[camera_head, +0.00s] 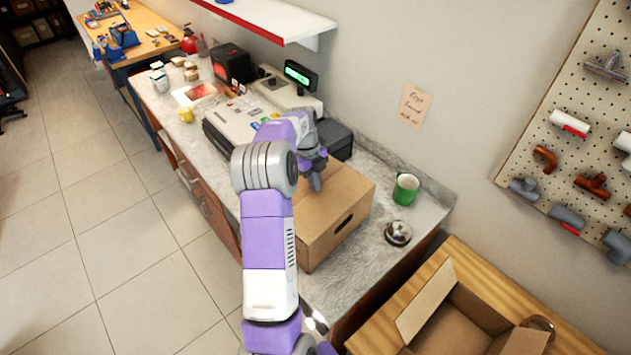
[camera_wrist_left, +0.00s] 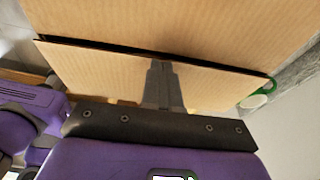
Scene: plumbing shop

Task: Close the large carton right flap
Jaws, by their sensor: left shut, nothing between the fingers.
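A brown cardboard carton (camera_head: 320,225) with a dark hand slot in its side stands on the marble counter. Its top looks mostly covered in the head view. In the left wrist view, one flap (camera_wrist_left: 210,25) spans the top and another flap (camera_wrist_left: 90,75) lies below it, with a thin dark gap between their edges. My left gripper (camera_head: 317,184) is shut and empty, over the carton's top. Its fingertips (camera_wrist_left: 160,68) overlap the lower flap near the gap; whether they touch it I cannot tell. My arm hides part of the carton. My right gripper is not in view.
A green mug (camera_head: 405,189) and a service bell (camera_head: 398,233) stand right of the carton. A cash register (camera_head: 285,90) and a grey case (camera_head: 235,122) are behind it. Another open carton (camera_head: 430,300) sits on the wooden table at the lower right. The floor at left is clear.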

